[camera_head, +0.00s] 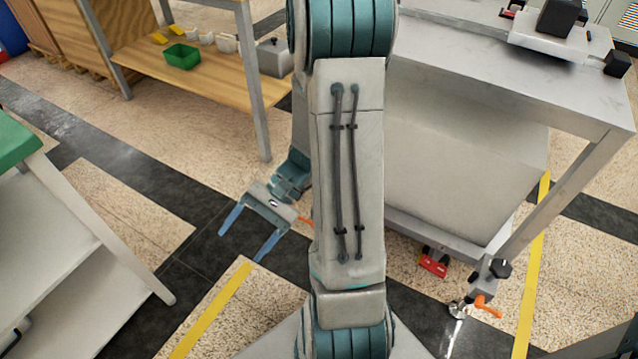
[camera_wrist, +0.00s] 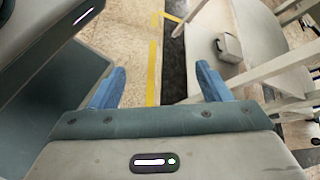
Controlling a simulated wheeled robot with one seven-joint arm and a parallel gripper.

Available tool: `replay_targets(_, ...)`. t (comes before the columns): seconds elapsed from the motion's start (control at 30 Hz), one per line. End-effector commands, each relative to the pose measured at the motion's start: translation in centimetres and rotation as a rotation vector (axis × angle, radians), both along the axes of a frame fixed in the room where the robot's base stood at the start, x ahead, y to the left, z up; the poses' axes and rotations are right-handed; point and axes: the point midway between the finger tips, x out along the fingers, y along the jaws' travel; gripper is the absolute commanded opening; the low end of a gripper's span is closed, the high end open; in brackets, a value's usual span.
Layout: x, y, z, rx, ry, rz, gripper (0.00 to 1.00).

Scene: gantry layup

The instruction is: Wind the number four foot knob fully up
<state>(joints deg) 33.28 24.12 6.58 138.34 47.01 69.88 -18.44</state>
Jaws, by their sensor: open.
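My gripper (camera_head: 240,246) is open and empty, its two blue fingers pointing down and left over the dark floor strip, left of my arm. In the wrist view the blue fingers (camera_wrist: 160,72) are apart with nothing between them. A black foot knob (camera_head: 501,268) sits at the lower right of the grey metal table, above an orange lever (camera_head: 487,307) and a round metal foot (camera_head: 457,309). My gripper is well away from it. An orange part (camera_head: 306,221) shows just beside my arm, mostly hidden. I cannot read any foot number.
The grey metal table (camera_head: 450,75) stands at the right, with a red part (camera_head: 433,262) low beneath it. A wooden bench (camera_head: 150,58) with a green bin (camera_head: 181,56) stands behind. A green-topped table (camera_head: 15,140) stands left. Open floor lies between them.

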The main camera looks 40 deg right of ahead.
Motion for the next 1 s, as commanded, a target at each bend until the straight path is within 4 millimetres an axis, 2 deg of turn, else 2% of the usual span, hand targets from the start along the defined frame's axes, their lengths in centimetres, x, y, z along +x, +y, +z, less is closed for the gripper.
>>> replay_targets(0.27,4.7,-3.6,-2.8,0.378,0.069,-0.456,0.71)
replay_targets(0.4,6.7,-6.9,-4.7,0.545,0.066,-0.711,0.71)
replay_targets(0.57,8.1,-11.7,-7.7,0.709,0.046,-1.024,0.71)
replay_targets(0.77,7.8,-18.1,-12.7,0.866,0.005,-1.44,0.71)
replay_targets(0.9,6.2,-21.9,-16.7,0.935,-0.021,-1.729,0.71)
replay_targets(1.0,4.8,-23.8,-19.3,0.961,-0.032,-1.903,0.71)
